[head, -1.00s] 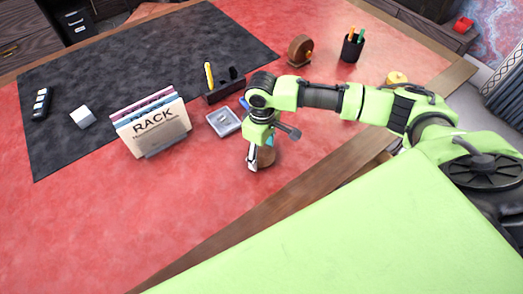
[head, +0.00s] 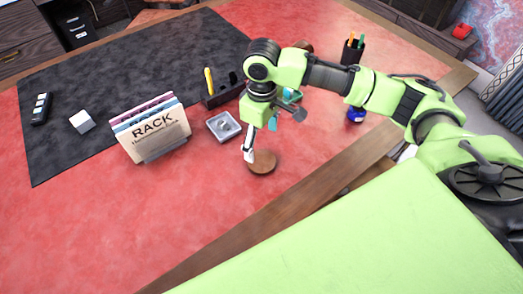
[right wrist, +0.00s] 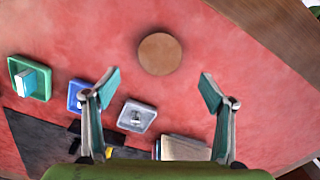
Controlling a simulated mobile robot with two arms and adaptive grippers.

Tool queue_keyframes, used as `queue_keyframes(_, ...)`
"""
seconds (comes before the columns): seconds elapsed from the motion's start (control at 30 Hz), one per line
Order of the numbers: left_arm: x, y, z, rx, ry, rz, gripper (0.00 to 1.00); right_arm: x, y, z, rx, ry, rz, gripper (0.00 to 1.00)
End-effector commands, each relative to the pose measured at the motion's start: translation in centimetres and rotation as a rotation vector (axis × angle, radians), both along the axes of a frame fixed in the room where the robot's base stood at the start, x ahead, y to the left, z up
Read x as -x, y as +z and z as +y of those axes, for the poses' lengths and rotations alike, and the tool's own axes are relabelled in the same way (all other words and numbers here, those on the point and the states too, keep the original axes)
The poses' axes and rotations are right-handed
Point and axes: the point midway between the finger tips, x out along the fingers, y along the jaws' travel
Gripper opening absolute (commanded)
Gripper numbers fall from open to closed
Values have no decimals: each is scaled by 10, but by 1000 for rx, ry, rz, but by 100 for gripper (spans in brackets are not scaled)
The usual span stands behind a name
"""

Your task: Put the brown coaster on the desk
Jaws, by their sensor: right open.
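The brown coaster (head: 262,162) is a round disc lying flat on the red leather desk (head: 215,215), near its front wooden edge. It also shows whole in the right wrist view (right wrist: 160,54). My right gripper (head: 260,140) is above the coaster, and one finger overlaps its left edge in the head view. In the right wrist view my right gripper (right wrist: 161,88) has its fingers wide apart with nothing between them, and the coaster lies beyond the tips. My left gripper is not in view.
A grey tray (head: 222,126), a card rack (head: 153,136), a white cube (head: 82,121) and a pen cup (head: 352,48) stand around. The right wrist view shows a blue tray (right wrist: 75,97) and a green tray (right wrist: 28,78). The desk's front left is clear.

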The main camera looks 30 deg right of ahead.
Motion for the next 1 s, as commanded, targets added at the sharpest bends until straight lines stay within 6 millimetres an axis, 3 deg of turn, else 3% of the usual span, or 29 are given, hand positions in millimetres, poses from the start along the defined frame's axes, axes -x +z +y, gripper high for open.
queue_keyframes(0.1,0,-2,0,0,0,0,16,-1,18,0,-2,0,-3,76)
queue_keyframes(0.3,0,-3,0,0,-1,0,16,0,32,0,-1,-1,0,76)
queue_keyframes(1.0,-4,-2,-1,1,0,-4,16,0,32,0,-1,0,1,76)
